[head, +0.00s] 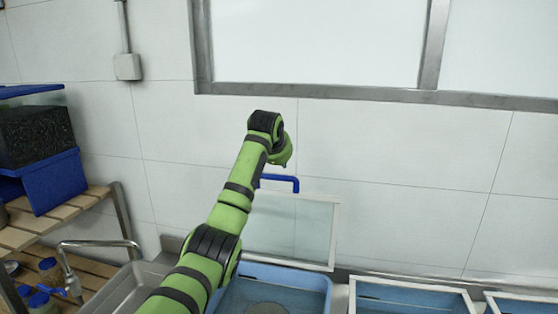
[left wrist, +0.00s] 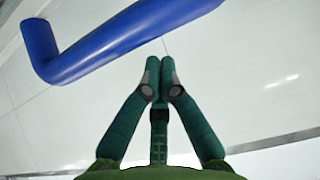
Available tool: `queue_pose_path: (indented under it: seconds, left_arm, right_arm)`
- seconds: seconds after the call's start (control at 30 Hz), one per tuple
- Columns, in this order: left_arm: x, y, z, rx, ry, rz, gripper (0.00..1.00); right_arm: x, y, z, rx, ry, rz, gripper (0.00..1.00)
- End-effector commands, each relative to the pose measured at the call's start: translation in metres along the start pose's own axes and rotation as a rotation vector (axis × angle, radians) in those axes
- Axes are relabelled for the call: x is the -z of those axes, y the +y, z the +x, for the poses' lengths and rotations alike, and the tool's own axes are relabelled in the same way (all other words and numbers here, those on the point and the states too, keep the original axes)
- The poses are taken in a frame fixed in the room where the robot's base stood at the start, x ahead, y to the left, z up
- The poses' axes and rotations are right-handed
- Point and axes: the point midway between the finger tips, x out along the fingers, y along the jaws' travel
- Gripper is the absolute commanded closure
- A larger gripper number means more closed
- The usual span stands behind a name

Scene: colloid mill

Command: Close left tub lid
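The left tub (head: 322,288) is a blue basin at the bottom centre of the head view, partly hidden by my left arm. Its lid (head: 308,228), a clear pane in a pale frame, stands raised behind it near the wall. A bent blue handle (head: 294,183) is at the lid's top edge. My left gripper is mostly hidden behind its own wrist in the head view, close to the handle. In the left wrist view my left gripper (left wrist: 160,68) is shut and empty, its fingertips together just below the blue handle (left wrist: 120,32). My right gripper is out of view.
Two more lidded blue tubs (head: 408,298) (head: 525,304) stand to the right. A metal sink with a tap (head: 70,262) and a wooden shelf (head: 85,202) with blue crates (head: 50,185) are at the left. The tiled wall above the tubs is bare below the window.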

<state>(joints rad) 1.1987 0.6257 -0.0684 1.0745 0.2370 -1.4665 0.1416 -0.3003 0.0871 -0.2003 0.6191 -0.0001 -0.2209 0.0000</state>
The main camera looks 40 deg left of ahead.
Motion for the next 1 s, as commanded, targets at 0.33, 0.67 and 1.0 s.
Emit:
queue_pose_path:
  seconds: [0.33,0.67,1.0]
  left_arm:
    - [-0.021,0.0,-0.02,0.0,0.003,0.002,1.0]
    - [-0.03,0.0,-0.027,0.0,0.003,0.001,1.0]
    - [-0.031,0.0,-0.026,0.0,0.008,0.001,1.0]
  right_arm:
    - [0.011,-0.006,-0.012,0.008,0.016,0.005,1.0]
    - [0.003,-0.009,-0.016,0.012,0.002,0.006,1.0]
    - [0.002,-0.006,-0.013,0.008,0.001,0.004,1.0]
